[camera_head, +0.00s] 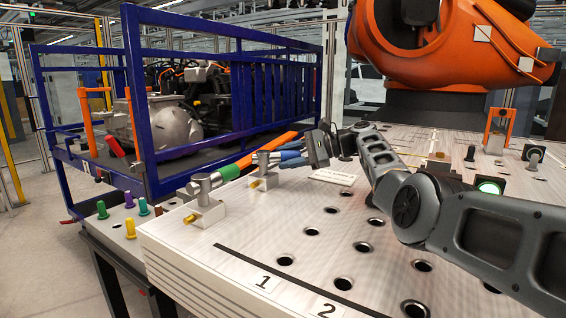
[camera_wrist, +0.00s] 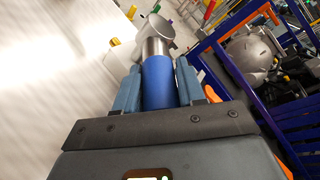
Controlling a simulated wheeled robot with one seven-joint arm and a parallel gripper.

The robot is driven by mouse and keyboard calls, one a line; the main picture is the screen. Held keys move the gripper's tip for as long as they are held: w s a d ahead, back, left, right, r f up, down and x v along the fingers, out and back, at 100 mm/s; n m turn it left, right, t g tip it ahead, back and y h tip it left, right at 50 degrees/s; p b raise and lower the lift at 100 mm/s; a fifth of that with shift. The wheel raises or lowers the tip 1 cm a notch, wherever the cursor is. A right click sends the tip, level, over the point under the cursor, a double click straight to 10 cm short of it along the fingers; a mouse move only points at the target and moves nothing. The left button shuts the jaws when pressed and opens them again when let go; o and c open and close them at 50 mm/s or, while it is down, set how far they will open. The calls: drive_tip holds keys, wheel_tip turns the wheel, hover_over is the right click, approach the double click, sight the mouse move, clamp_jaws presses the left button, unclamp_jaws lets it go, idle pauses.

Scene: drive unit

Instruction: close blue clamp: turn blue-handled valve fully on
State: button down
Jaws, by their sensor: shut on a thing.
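The blue-handled valve shows in the head view as a silver clamp body (camera_head: 264,172) on a small metal block on the table, with its blue handle (camera_head: 291,155) pointing right, roughly level. My gripper (camera_head: 305,152) reaches in from the right and is shut on the blue handle. In the wrist view the blue handle (camera_wrist: 158,84) lies between the two grey fingers, one on each side, with the silver valve body (camera_wrist: 157,40) beyond the fingertips. The fingers partly hide the handle's end.
A green-handled valve (camera_head: 204,192) stands left of the blue one. Colored pegs (camera_head: 130,228) stand at the table's left. A blue-railed cart (camera_head: 150,180) with machinery is behind. An orange robot arm (camera_head: 440,50) looms at the back right. The holed tabletop (camera_head: 300,215) is clear in front.

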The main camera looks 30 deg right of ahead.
drive_tip(key=shift+f, duration=0.1)
idle(0.4)
drive_tip(key=c, duration=0.8)
unclamp_jaws()
drive_tip(key=shift+w, duration=0.1)
drive_tip(key=shift+o, duration=0.2)
drive_tip(key=shift+d, duration=0.1)
drive_tip(key=p+v, duration=0.4)
drive_tip(key=v, duration=0.2)
drive_tip(key=shift+d+r, duration=0.2)
drive_tip(key=shift+r, duration=0.05)
drive_tip(key=shift+s+d, duration=0.45)
drive_tip(key=shift+s, duration=0.05)
